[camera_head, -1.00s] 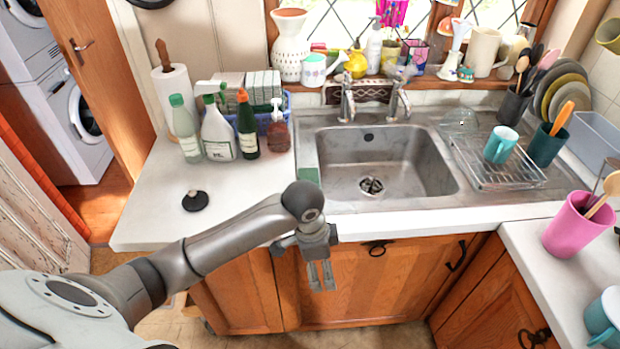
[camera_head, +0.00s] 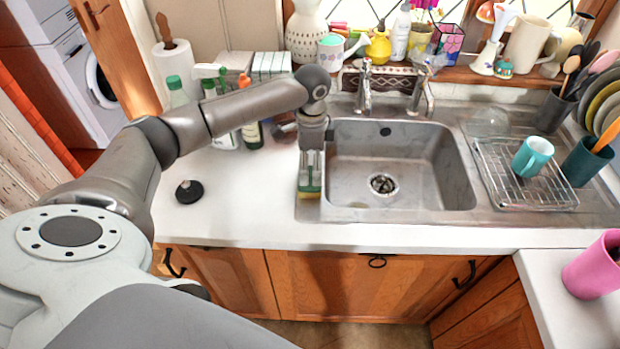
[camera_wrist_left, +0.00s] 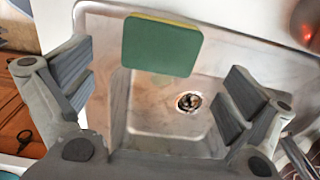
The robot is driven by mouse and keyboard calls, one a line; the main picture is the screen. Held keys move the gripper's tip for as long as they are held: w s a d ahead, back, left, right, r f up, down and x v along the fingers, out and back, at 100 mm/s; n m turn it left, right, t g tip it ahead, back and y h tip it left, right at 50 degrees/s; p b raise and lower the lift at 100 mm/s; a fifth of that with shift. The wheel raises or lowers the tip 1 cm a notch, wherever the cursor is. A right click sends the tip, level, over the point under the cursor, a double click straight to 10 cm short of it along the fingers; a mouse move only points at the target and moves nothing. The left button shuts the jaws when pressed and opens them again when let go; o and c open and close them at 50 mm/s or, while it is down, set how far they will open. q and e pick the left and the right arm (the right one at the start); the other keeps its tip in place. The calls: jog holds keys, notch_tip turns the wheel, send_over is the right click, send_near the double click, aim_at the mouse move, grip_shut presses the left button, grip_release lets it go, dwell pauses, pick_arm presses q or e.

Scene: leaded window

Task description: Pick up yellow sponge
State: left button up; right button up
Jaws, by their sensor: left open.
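The sponge (camera_head: 309,188) lies on the left rim of the sink, with a green top and a thin yellow edge showing at its front. In the left wrist view the sponge (camera_wrist_left: 161,45) shows its green face ahead of the fingers and between them, with a yellow strip along one edge. My left gripper (camera_head: 311,168) points down over the sponge and partly hides it in the head view. In the left wrist view my left gripper (camera_wrist_left: 160,95) is open, its two fingers wide apart with nothing held. My right gripper is not in view.
The steel sink (camera_head: 400,202) is just right of the sponge. A tap (camera_head: 366,90) stands behind it. Several bottles, including a green-capped bottle (camera_head: 176,92), stand on the left counter. A black plug (camera_head: 189,191) lies on clear counter. A drying rack (camera_head: 520,190) holds a teal mug.

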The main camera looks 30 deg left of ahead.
pick_arm(q)
jog(key=shift+w+f, duration=0.15)
jog(key=shift+f, duration=0.25)
notch_tip(320, 180, down, 4)
jog(key=shift+f+p, duration=0.15)
jog(key=shift+p, duration=0.9)
jog(key=shift+f, duration=0.35)
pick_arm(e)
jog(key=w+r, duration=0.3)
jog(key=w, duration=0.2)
pick_arm(q)
jog(key=shift+f, duration=0.15)
jog(key=c, duration=0.4)
jog(key=shift+c, duration=1.4)
jog(key=shift+r+b, duration=0.45)
jog(key=shift+r, duration=0.1)
jog(key=s+d+r+b, duration=0.4)
jog(key=s+d+r, duration=0.2)
jog(key=s+r, duration=0.6)
jog(key=shift+s, duration=0.4)
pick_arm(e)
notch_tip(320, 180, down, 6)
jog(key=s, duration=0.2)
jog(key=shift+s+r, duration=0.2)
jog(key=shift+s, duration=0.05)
